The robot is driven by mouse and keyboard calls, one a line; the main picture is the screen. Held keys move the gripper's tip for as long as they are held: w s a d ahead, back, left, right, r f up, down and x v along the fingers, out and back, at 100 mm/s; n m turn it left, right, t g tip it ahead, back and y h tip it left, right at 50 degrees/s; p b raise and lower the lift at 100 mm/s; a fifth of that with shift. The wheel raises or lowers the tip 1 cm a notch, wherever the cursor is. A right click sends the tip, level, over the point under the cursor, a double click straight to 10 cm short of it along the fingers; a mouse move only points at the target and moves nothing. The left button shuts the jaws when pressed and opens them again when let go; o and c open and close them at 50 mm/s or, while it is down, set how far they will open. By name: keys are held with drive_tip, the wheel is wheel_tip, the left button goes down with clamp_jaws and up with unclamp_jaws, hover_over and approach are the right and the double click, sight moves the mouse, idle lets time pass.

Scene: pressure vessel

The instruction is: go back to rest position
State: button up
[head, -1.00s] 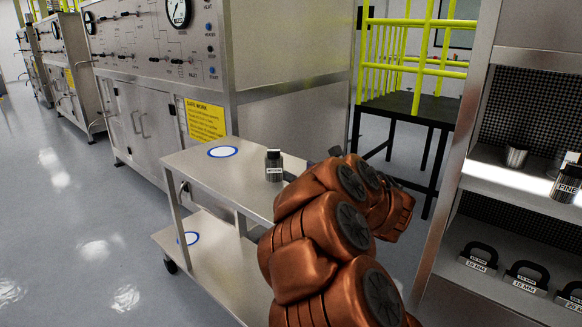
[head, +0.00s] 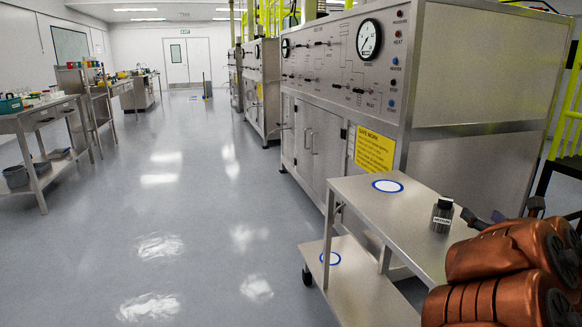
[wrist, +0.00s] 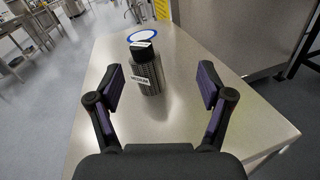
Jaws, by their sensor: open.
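My gripper (wrist: 163,98) is open and empty in the wrist view, its two purple-padded fingers spread wide above the steel cart top. A dark, ribbed container with a black cap and a label reading "MEDIUM" (wrist: 147,72) stands upright on the cart, ahead of the fingertips and apart from them. The same container (head: 442,216) shows in the head view on the cart top (head: 362,203). In the head view my copper-coloured arm reaches in from the lower right, and the gripper is mostly hidden behind it.
A blue-ringed white circle (head: 388,186) marks the cart top, another (head: 330,258) its lower shelf. The pressure vessel cabinet (head: 330,130) with its gauge stands behind the cart. Steel tables (head: 45,115) with items stand at far left. The grey floor (head: 180,220) between is clear.

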wheel_tip(320, 180, up, 10)
drive_tip(key=s+d+m+g+h+p, duration=0.25)
drive_tip(key=m+h+p, duration=0.4)
drive_tip(key=m, duration=0.55)
drive_tip(key=s+a+r+m+g+h+p, duration=0.1)
drive_tip(key=s+a+m+g+h+p, duration=0.15)
drive_tip(key=s+m+g+p, duration=0.4)
drive_tip(key=s+a+m+g+y+p, duration=0.4)
drive_tip(key=s+a+m, duration=0.3)
drive_tip(key=s+a, duration=0.7)
drive_tip(key=s+a+f+m+g+y+p, duration=0.1)
drive_tip(key=s+a+m+g+y+p, duration=0.4)
drive_tip(key=s+a, duration=0.9)
drive_tip(key=a+m+g+p, duration=0.1)
drive_tip(key=a+m+p, duration=0.1)
drive_tip(key=a+m, duration=0.1)
drive_tip(key=shift+f+g+y, duration=0.25)
drive_tip(key=shift+g+y, duration=0.05)
drive_tip(key=shift+s+a+m, duration=0.1)
drive_tip(key=shift+m, duration=0.15)
drive_tip(key=shift+c, duration=0.3)
